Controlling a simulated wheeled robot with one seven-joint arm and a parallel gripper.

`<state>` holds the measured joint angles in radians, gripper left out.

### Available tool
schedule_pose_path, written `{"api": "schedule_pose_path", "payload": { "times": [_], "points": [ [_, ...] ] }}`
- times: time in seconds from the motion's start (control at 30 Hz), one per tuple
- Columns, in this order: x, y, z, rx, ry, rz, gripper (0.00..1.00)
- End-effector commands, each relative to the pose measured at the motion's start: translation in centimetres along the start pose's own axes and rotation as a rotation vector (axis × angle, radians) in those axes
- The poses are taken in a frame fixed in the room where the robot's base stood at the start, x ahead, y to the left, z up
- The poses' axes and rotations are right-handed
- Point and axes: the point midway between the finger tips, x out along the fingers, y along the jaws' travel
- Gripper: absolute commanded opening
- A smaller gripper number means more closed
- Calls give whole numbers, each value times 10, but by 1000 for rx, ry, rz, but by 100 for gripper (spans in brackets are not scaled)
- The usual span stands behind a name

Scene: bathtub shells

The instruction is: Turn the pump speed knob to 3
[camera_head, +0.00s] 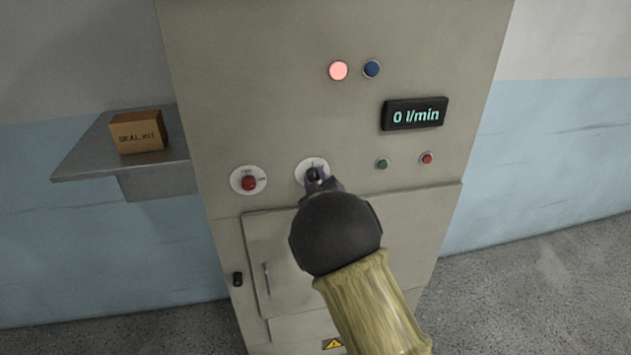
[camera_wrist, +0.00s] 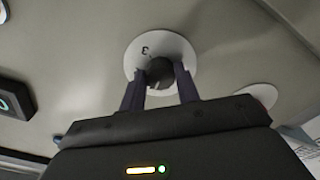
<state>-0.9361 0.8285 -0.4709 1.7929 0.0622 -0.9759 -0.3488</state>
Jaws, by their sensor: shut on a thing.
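The pump speed knob is a small dark knob (camera_wrist: 159,72) on a round white dial plate (camera_head: 303,166) on the cabinet front. In the wrist view the plate shows the mark 3 close beside the knob; other marks are hidden or too small to read. My gripper (camera_wrist: 160,84) is shut on the knob, one finger on each side. In the head view my gripper (camera_head: 316,180) covers much of the dial, and I cannot tell which mark the knob points to. The display (camera_head: 413,114) reads 0 l/min.
A red knob (camera_head: 249,183) on another white plate sits left of the dial. A lit pink lamp (camera_head: 338,71) and a blue button (camera_head: 372,69) are above. Small green (camera_head: 382,163) and red (camera_head: 427,158) buttons are at right. A shelf (camera_head: 85,160) holds a SEAL KIT box (camera_head: 138,131).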

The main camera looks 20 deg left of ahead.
Motion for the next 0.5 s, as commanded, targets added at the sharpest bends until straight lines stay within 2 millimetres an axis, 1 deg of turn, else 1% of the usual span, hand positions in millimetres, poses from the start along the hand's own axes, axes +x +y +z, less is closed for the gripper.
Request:
{"api": "schedule_pose_path", "payload": {
  "times": [0.27, 0.5],
  "points": [
    [0, -2, 4, 109, 1, 2, 9],
    [0, -3, 5, 288, 2, 3, 9]
  ]
}}
